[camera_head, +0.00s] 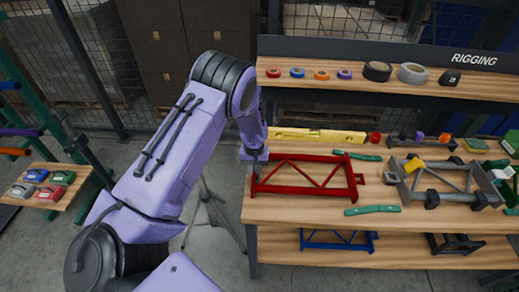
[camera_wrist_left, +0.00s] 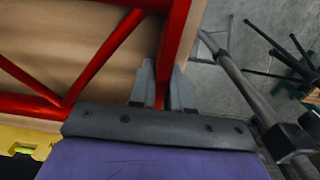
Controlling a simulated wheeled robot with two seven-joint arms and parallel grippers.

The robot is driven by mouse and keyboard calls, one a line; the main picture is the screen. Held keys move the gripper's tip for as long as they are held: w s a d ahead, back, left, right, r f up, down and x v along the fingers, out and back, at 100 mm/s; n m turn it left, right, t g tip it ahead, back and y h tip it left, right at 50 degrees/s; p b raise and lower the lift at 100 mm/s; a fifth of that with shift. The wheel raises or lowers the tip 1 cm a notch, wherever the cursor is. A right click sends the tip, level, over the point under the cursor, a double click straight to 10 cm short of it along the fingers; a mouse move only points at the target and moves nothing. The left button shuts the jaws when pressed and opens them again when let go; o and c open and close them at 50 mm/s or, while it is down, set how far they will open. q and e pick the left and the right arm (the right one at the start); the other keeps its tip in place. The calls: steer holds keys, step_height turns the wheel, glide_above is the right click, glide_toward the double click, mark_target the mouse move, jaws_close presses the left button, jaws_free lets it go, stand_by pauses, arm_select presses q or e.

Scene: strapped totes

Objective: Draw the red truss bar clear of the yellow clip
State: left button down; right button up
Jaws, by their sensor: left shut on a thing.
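The red truss bar (camera_head: 305,191) lies on the wooden bench top, left of a grey truss (camera_head: 447,196). A yellow clip-like piece (camera_head: 414,165) sits on the upper left of the grey truss. A visible gap separates the red bar's right end from the grey truss and this piece. My left gripper (camera_head: 254,160) is at the red bar's left end. In the left wrist view its two fingers (camera_wrist_left: 163,88) stand on either side of the red end member (camera_wrist_left: 176,40), shut on it. My right gripper is not in view.
A yellow level (camera_head: 315,135) lies behind the red bar. Green strips (camera_head: 372,210) lie in front and behind. A shelf (camera_head: 400,98) with tape rolls overhangs the back. A blue truss (camera_head: 337,240) is on the lower shelf. A tripod (camera_head: 212,205) stands left of the bench.

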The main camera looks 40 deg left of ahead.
arm_select(q)
steer(key=shift+a, duration=0.1)
steer(key=c, duration=1)
jaws_free()
step_height(320, 180, up, 9)
steer(key=shift+r+b, duration=0.2)
steer(key=shift+b, duration=0.75)
steer(key=shift+r, duration=0.6)
